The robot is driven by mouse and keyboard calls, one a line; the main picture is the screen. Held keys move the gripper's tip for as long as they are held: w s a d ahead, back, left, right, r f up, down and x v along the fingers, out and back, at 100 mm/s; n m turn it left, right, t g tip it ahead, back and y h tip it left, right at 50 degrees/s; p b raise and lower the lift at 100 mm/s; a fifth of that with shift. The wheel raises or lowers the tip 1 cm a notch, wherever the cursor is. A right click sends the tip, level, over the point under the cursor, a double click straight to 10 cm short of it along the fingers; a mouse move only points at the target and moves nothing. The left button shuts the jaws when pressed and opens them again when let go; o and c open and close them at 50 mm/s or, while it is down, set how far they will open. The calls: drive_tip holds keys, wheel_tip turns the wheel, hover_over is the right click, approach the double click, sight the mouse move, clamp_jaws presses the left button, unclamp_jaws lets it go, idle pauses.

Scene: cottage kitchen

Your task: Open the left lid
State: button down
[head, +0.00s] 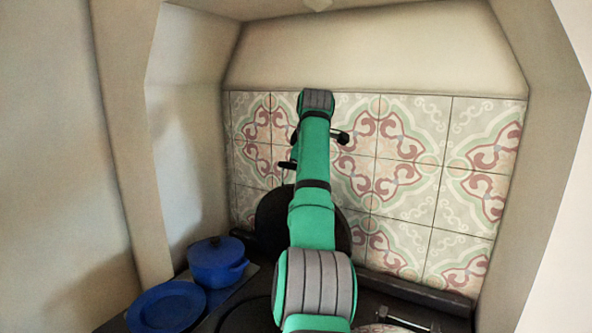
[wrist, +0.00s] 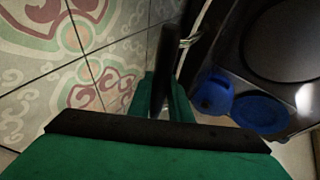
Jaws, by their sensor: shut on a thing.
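The left lid (head: 274,212) is a dark round disc. In the head view it stands tilted up near the tiled back wall, partly hidden behind my green arm. In the wrist view my gripper (wrist: 163,95) has its two green fingers on either side of a dark bar (wrist: 165,52), which looks like the lid's handle. The gripper is shut on this bar. In the head view my arm hides most of the grip.
A blue pot (head: 216,262) and a blue plate (head: 167,306) are at the left of the dark cooker top (wrist: 287,45). Patterned tiles (head: 420,170) cover the back wall. Alcove walls close in both sides. A metal handle (head: 402,322) shows at the lower right.

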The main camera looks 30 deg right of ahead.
drive_tip(key=shift+w+d+f, duration=0.1)
drive_tip(key=shift+w+d, duration=0.15)
drive_tip(key=shift+d, duration=0.2)
drive_tip(key=c, duration=1.6)
unclamp_jaws()
drive_tip(key=shift+c, duration=0.2)
drive_tip(key=shift+a, duration=0.1)
drive_tip(key=v, duration=1.1)
